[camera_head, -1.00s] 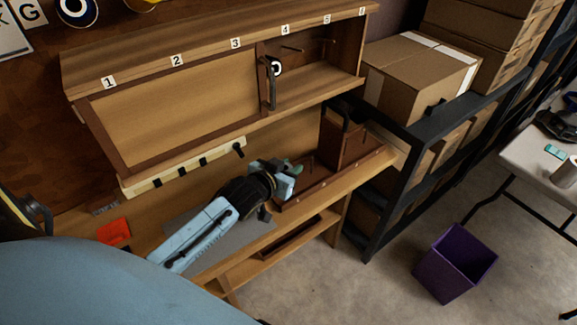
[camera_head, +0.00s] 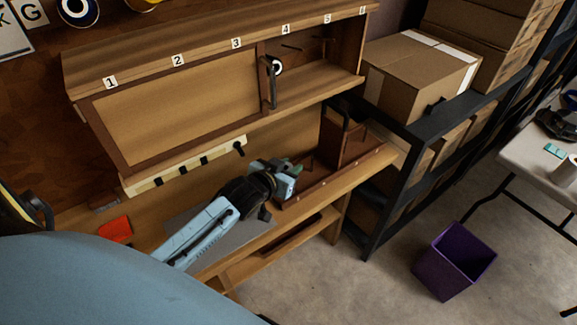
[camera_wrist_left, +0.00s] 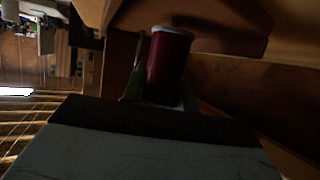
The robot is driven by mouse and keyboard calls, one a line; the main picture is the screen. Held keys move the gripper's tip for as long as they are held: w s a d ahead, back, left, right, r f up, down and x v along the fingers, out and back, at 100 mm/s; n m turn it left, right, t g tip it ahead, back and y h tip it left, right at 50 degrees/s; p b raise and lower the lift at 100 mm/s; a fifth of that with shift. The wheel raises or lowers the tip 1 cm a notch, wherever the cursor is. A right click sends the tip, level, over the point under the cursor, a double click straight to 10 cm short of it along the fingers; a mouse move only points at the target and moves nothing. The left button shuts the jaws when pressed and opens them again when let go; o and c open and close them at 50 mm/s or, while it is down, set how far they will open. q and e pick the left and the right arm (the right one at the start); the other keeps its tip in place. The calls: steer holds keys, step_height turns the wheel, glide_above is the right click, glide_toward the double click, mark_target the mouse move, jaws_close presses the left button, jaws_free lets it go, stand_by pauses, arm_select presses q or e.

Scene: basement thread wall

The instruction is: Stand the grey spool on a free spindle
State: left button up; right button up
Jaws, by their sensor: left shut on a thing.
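My left gripper (camera_head: 294,170) reaches over the bench to the left end of the wooden spindle rack. In the left wrist view its green fingers (camera_wrist_left: 161,97) are shut on a spool (camera_wrist_left: 168,65), which looks dark red with a pale grey rim. In the head view the gripper mostly hides the spool. A thin upright spindle (camera_head: 311,160) stands in the rack just right of the gripper, with no spool on it. Another thin spindle (camera_head: 365,131) shows farther right. I cannot tell whether the spool touches a spindle. My right gripper is out of view.
A wall cabinet (camera_head: 180,112) with numbered tags hangs above the bench; its right part is open with thin pegs inside. A pale rail (camera_head: 170,176) with dark pegs runs below it. A dark shelf with boxes (camera_head: 415,75) stands right. A purple bin (camera_head: 455,262) is on the floor.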

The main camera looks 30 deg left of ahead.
arm_select(q)
steer(key=shift+f, duration=0.2)
steer(key=o, duration=1)
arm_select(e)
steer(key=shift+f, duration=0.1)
arm_select(q)
steer(key=p+v, duration=0.2)
steer(key=v, duration=1.1)
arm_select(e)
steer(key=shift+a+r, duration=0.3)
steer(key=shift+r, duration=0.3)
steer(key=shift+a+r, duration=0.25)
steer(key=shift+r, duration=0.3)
arm_select(q)
steer(key=shift+s+r, duration=0.1)
